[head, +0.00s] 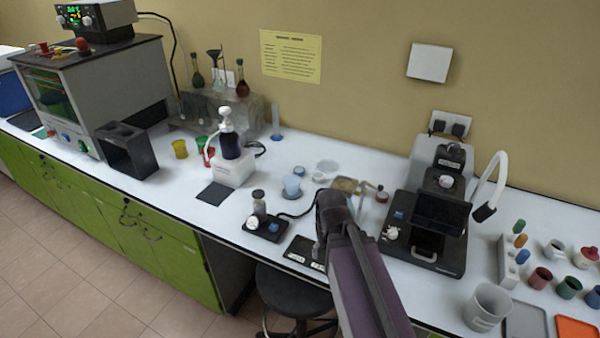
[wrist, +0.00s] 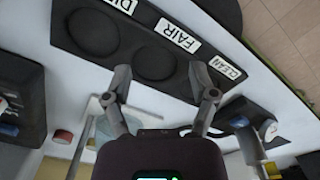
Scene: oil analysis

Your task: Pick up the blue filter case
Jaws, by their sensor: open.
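I cannot tell for certain which thing is the blue filter case. Blue candidates in the head view are a blue capped piece (head: 523,256) at the front of a white rack on the right, and a dark blue cup (head: 594,297) at the right edge. My gripper (wrist: 166,88) is open and empty in the wrist view, with its two fingers apart above the bench. It points toward a black tray (wrist: 140,38) with round recesses and labels, of which "FAIR" and "CLEAN" are readable. In the head view my arm hides the fingertips and part of this tray (head: 297,246).
A black instrument (head: 428,225) with a white curved lamp stands right of my arm. A grey beaker (head: 487,307), red cup (head: 540,277) and green cup (head: 569,287) are at the right. A small device (head: 265,228) and pale blue cup (head: 292,186) stand left of my arm.

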